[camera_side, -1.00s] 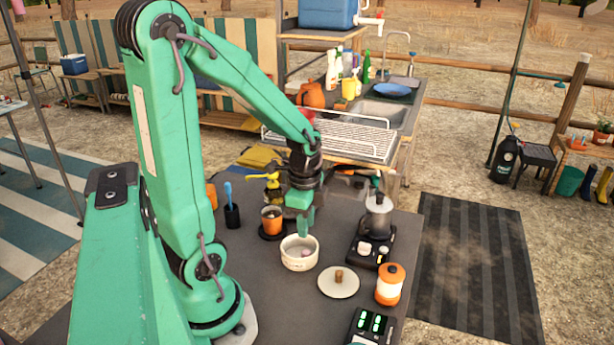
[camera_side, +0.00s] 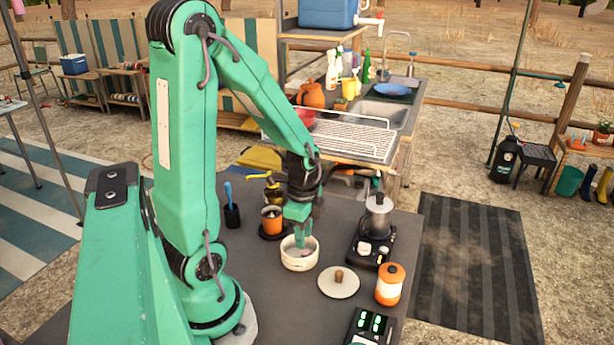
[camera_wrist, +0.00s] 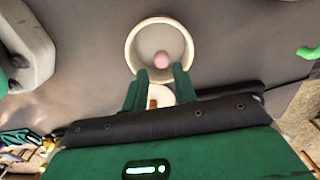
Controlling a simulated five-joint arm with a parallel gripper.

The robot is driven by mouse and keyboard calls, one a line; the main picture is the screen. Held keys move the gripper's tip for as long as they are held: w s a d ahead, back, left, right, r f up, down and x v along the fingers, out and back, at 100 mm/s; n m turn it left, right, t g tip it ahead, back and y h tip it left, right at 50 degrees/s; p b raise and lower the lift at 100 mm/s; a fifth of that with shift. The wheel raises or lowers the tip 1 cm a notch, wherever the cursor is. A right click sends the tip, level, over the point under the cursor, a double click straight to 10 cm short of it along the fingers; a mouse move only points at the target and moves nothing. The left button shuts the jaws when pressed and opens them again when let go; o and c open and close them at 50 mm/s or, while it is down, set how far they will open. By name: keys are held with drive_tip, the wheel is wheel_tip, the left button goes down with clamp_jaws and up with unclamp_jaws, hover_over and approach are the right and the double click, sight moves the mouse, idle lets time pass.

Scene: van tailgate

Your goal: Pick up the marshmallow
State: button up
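A small pink marshmallow (camera_wrist: 162,60) lies inside a white round bowl (camera_side: 289,262), near the bowl's rim on the gripper's side in the wrist view. In the side view the marshmallow is hardly visible behind the bowl wall and my fingers. The bowl also shows in the wrist view (camera_wrist: 132,45). My gripper (camera_side: 300,241) points down with its fingertips at the bowl's opening. In the wrist view my gripper (camera_wrist: 161,72) has its two green fingers apart, with the marshmallow between or just beyond the tips. Nothing is held.
A round lid (camera_side: 338,284) with a wooden knob lies right of the bowl. An orange-and-white jar (camera_side: 390,285), a burner with a moka pot (camera_side: 377,217), and an orange cup (camera_side: 272,218) stand around it. Bare tabletop lies left of the bowl.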

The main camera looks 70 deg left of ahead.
sight(306, 256)
drive_tip(key=shift+f, duration=0.1)
drive_tip(key=shift+f, duration=2.5)
clamp_jaws()
